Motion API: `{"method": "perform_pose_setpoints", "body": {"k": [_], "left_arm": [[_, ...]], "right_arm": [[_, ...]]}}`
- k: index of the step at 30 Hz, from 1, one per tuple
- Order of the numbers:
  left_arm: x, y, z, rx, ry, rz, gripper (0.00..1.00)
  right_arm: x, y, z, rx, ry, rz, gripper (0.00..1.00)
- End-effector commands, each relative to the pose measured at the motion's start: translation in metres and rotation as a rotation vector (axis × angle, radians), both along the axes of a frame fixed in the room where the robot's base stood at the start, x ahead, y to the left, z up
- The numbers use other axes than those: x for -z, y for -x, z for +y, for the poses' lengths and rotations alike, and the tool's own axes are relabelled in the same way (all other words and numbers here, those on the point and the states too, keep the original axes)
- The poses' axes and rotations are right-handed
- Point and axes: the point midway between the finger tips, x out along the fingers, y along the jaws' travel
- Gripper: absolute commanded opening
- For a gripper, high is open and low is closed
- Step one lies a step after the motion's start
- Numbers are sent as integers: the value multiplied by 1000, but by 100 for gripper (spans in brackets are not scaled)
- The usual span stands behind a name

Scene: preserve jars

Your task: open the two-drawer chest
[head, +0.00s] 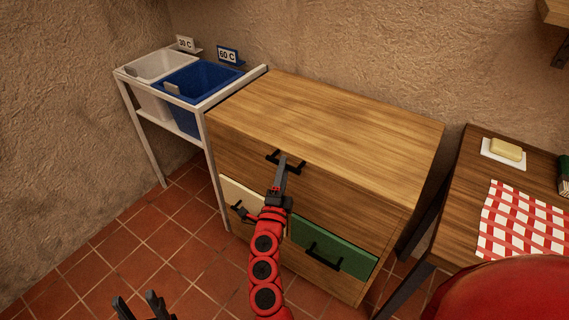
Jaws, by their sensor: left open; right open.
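The wooden chest (345,115) stands against the wall in the head view. Its plain upper front has a dark handle (272,156). Below are a cream drawer front (232,192) at left and a green drawer front (358,258) at right, each with a dark handle. All fronts look closed. My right gripper (286,163) is open at the upper handle, its fingers overlapping the handle; I cannot tell whether they touch it. Its red arm hides part of the lower fronts. My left gripper (140,302) is open and empty at the bottom left, apart from the chest.
A white rack (212,185) with a white bin (150,65) and a blue bin (212,78) stands close on the left. A wooden table (462,205) with a checked cloth (520,222) stands on the right. Tiled floor (130,245) is clear at front left.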

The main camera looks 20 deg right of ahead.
Motion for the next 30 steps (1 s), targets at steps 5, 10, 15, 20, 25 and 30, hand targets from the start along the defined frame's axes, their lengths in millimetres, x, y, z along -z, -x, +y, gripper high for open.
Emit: {"method": "perform_pose_setpoints", "body": {"k": [5, 10, 15, 20, 25, 30], "left_arm": [[-2, 0, 0, 0, 0, 0, 50], [-2, 0, 0, 0, 0, 0, 50], [-2, 0, 0, 0, 0, 0, 50], [-2, 0, 0, 0, 0, 0, 50], [-2, 0, 0, 0, 0, 0, 50], [-2, 0, 0, 0, 0, 0, 50]], "right_arm": [[-4, -14, -8, 1, 0, 0, 50], [-4, -16, -10, 0, 0, 1, 50], [-4, -16, -10, 0, 0, 1, 46], [-4, -16, -9, 0, 0, 0, 17], [-4, -16, -9, 0, 0, 0, 0], [-4, -16, -9, 0, 0, 1, 0]]}}
